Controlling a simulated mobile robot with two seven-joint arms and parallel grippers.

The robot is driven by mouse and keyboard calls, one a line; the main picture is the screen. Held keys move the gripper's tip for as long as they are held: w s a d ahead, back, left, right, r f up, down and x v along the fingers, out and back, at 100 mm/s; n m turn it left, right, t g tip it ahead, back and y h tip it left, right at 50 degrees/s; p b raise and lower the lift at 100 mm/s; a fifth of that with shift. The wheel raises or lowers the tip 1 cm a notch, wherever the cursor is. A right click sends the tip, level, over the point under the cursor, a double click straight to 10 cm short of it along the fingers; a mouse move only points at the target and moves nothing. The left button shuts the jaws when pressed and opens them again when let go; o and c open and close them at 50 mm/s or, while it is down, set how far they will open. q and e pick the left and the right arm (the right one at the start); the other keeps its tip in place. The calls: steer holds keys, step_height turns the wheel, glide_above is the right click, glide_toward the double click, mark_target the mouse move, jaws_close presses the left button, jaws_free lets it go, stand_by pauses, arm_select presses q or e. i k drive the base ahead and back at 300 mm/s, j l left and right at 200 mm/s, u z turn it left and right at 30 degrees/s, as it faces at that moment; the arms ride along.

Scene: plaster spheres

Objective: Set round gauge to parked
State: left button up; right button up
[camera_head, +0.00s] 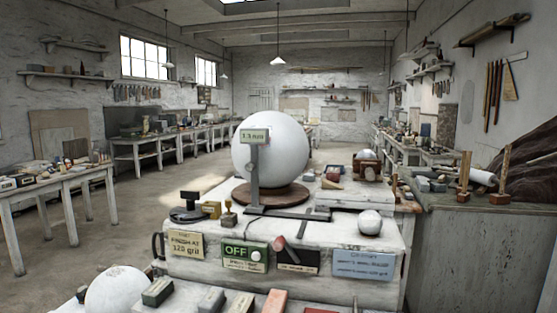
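A grey post gauge (254,165) stands in front of the big white plaster sphere (278,150). Its head carries a small pale-green display that seems to read "1.3 mm". A small rounded part on the post is at or very near the sphere's surface; I cannot tell if they touch. The sphere rests on a round brown turntable (292,197). The gauge's dark base bars lie on the bench top. No label names this gauge as the round gauge, and I see no marked parked spot. Neither of my grippers is in view.
The white bench's front has a green OFF panel (244,256), a yellow "120 grit" card (187,246) and a blue-grey card (363,265). A small black stand (188,207) and a small white ball (370,222) sit on top. Blocks and a white sphere (117,288) lie nearer me.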

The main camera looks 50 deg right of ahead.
mark_target(254, 137)
steer(key=z, duration=1.55)
